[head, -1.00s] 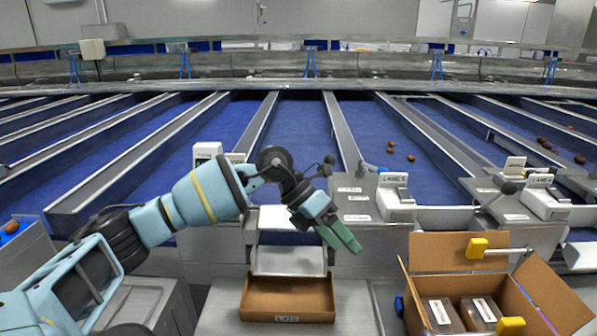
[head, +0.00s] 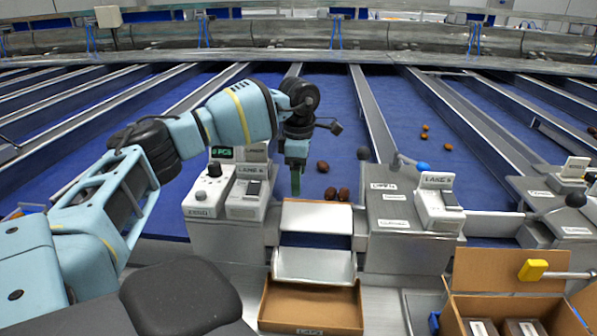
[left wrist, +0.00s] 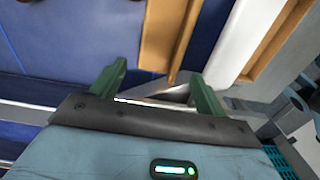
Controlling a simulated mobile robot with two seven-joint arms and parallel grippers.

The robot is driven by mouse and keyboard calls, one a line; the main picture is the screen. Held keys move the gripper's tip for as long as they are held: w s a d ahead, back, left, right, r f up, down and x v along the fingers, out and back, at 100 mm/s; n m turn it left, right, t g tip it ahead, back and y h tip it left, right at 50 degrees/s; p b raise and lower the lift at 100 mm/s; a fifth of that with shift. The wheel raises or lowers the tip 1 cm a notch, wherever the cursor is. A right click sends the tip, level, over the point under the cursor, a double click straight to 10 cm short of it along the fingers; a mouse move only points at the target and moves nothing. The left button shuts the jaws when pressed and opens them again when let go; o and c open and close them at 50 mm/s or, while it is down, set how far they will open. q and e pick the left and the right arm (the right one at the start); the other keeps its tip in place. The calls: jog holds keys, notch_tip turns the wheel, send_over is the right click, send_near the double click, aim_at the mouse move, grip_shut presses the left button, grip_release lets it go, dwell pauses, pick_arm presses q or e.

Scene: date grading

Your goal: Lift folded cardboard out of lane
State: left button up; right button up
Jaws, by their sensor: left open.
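My left gripper (head: 296,188) points down over the near end of the blue lane (head: 336,120), behind the chute. In the left wrist view its two green fingers (left wrist: 160,72) stand wide apart with nothing held. A tan, cardboard-like strip (left wrist: 157,35) lies across the blue surface, its near end showing between the fingers. I cannot tell whether it touches them. In the head view I make out no cardboard in the lane; the arm and gripper may hide it. Dates (head: 322,166) lie right of the gripper, with more (head: 338,194) near the chute. My right gripper is not in view.
A metal chute (head: 313,266) leads to an open cardboard tray (head: 312,305). Control boxes (head: 209,190) stand left of the lane end; a labelled unit (head: 437,203) stands right. An open carton (head: 508,270) with packs is at lower right. Metal dividers (head: 371,115) border the lane.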

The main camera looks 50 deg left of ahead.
aim_at(299, 199)
pick_arm(q)
jog(key=shift+f, duration=3.85)
jog(key=shift+c, duration=0.3)
jog(key=c, duration=0.7)
jog(key=shift+w+a+b, duration=0.45)
jog(key=shift+w+a, duration=0.2)
jog(key=shift+w, duration=0.15)
jog(key=shift+w+a+r+b, duration=0.2)
jog(key=shift+w+a+b, duration=0.3)
jog(key=shift+w+a, duration=0.2)
jog(key=shift+w+a+r+b, duration=0.15)
jog(key=shift+w+a+b, duration=0.4)
jog(key=shift+w, duration=0.25)
jog(key=shift+w+a+r+b, duration=0.2)
jog(key=shift+w+a+b, duration=0.25)
jog(key=shift+w+a, duration=0.3)
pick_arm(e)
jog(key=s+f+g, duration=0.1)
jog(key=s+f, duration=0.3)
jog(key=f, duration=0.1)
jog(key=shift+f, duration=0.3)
pick_arm(q)
jog(key=shift+r, duration=0.1)
